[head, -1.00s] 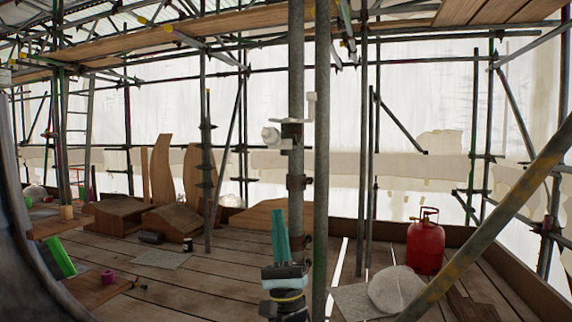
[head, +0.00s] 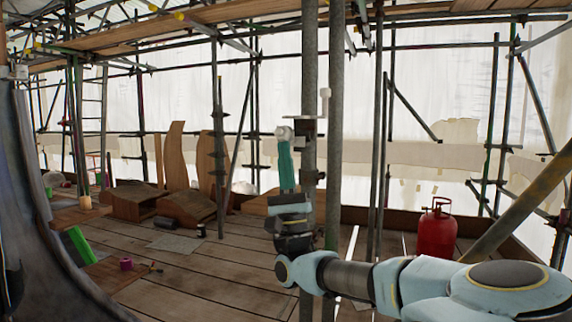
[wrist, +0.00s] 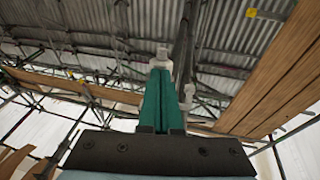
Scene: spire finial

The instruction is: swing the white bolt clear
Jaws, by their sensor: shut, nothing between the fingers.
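A white bolt (head: 284,133) with a rounded end sticks out to the left from a clamp on the upright steel pole (head: 309,90). A second, smaller white piece (head: 325,93) stands upright on the clamp's right side. My gripper (head: 286,143) has green fingers, pointing up and pressed together with nothing between them. Its tips are just below or in front of the bolt in the head view; I cannot tell if they touch. In the wrist view the shut fingers (wrist: 160,74) point at a white end (wrist: 162,56), and another white piece (wrist: 188,95) shows right of them.
A second pole (head: 335,110) stands close to the right of the clamp. A red gas cylinder (head: 436,232) is on the plank floor at right. Wooden pieces (head: 182,205) lie at back left. A diagonal pole (head: 520,200) crosses the right side.

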